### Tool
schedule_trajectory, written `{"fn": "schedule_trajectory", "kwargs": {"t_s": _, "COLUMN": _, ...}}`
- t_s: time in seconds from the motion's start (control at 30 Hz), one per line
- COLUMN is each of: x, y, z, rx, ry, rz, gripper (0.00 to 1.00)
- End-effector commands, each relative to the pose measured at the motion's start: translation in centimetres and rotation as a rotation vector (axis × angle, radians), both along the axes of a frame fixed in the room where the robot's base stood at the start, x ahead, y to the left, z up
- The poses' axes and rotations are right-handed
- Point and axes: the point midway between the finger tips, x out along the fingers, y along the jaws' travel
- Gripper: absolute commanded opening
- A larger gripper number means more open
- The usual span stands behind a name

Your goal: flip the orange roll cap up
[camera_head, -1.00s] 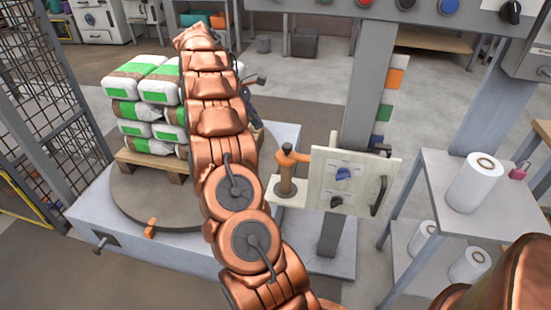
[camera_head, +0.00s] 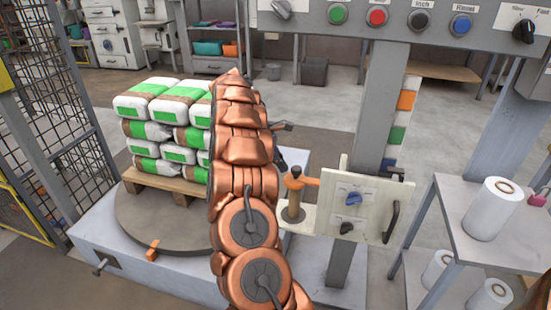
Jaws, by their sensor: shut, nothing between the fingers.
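The orange cap (camera_head: 294,181) sits on top of an upright brown roll (camera_head: 294,206), left of the white panel. An orange arm reaches from the cap toward the panel. The cap looks down on the roll. My copper arm stands just left of it. Only a dark part of my gripper (camera_head: 281,127) shows past the arm's right edge, above and behind the cap and apart from it in the picture. Its fingers are mostly hidden by my arm; it is shut and empty.
The white panel (camera_head: 350,215) has two knobs and a dark handle beside a grey post. A pallet of white and green bags (camera_head: 150,105) stands on the round turntable (camera_head: 135,222) at left. A grey shelf (camera_head: 455,210) with white rolls stands at right.

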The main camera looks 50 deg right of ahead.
Motion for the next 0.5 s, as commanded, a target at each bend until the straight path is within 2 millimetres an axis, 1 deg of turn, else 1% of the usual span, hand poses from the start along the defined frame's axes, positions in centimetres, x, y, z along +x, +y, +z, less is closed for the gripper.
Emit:
{"fn": "schedule_trajectory", "kwargs": {"t_s": 0.03, "x": -0.39, "y": -0.06, "z": -0.80, "rx": 0.002, "ry": 0.000, "rz": 0.000, "gripper": 0.00}}
{"fn": "schedule_trajectory", "kwargs": {"t_s": 0.13, "x": -0.82, "y": -0.21, "z": -1.42, "rx": 0.001, "ry": -0.001, "rz": -0.001, "gripper": 0.00}}
{"fn": "schedule_trajectory", "kwargs": {"t_s": 0.5, "x": -1.02, "y": -0.32, "z": -1.65, "rx": -0.001, "ry": 0.000, "rz": -0.001, "gripper": 0.00}}
